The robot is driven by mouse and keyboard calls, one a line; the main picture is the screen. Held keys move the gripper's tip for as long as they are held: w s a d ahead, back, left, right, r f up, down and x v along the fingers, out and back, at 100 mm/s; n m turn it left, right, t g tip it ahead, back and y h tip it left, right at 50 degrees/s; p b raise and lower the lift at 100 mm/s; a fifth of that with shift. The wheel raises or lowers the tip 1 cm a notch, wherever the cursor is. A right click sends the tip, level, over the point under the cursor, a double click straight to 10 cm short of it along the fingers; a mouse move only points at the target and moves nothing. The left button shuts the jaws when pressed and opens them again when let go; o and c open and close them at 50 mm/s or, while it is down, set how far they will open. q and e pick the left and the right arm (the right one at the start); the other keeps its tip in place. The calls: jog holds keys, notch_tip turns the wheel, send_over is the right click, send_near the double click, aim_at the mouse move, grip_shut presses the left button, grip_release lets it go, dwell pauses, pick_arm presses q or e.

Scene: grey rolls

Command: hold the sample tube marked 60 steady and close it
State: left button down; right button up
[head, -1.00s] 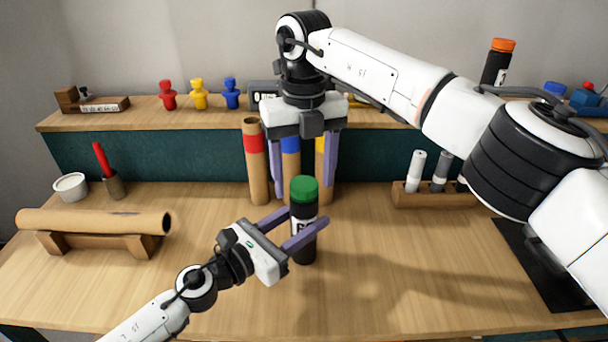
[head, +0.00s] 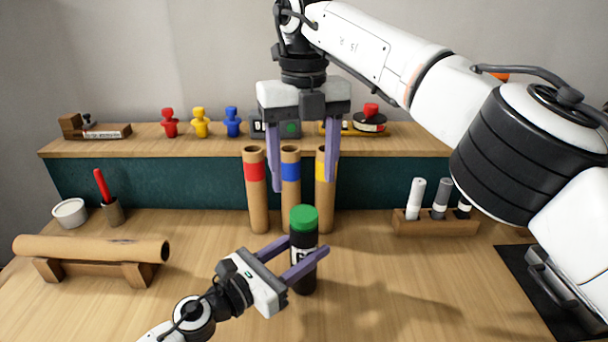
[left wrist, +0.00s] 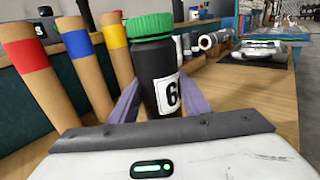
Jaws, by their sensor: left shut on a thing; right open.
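The sample tube (head: 303,262) is black with a green cap (head: 304,218) on its top, and stands upright on the bench. In the left wrist view the tube (left wrist: 153,62) shows a white label with a 6; the rest of the number is out of sight. The green cap (left wrist: 150,25) sits on it there too. My left gripper (head: 304,256) is shut on the tube's body from the left. My right gripper (head: 304,186) is open and empty, pointing down above the cap and apart from it.
Cardboard tubes with red (head: 256,190), blue (head: 290,172) and yellow (head: 324,190) bands stand behind the sample tube. A long roll (head: 92,249) lies on a wooden cradle at left. A marker rack (head: 436,223) stands at right.

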aim_at(293, 256)
pick_arm(q)
jog(key=c, duration=0.9)
grip_release()
jog(key=b+v, duration=0.1)
jog(key=v, duration=0.8)
jog(key=shift+f+b, duration=0.2)
jog(key=shift+b, duration=0.15)
pick_arm(e)
jog(key=shift+f, duration=0.85)
pick_arm(q)
jog(key=shift+s+a+r, duration=0.2)
jog(key=shift+s+a, duration=0.25)
jog(key=shift+s, duration=0.05)
pick_arm(e)
jog(key=shift+f, duration=0.1)
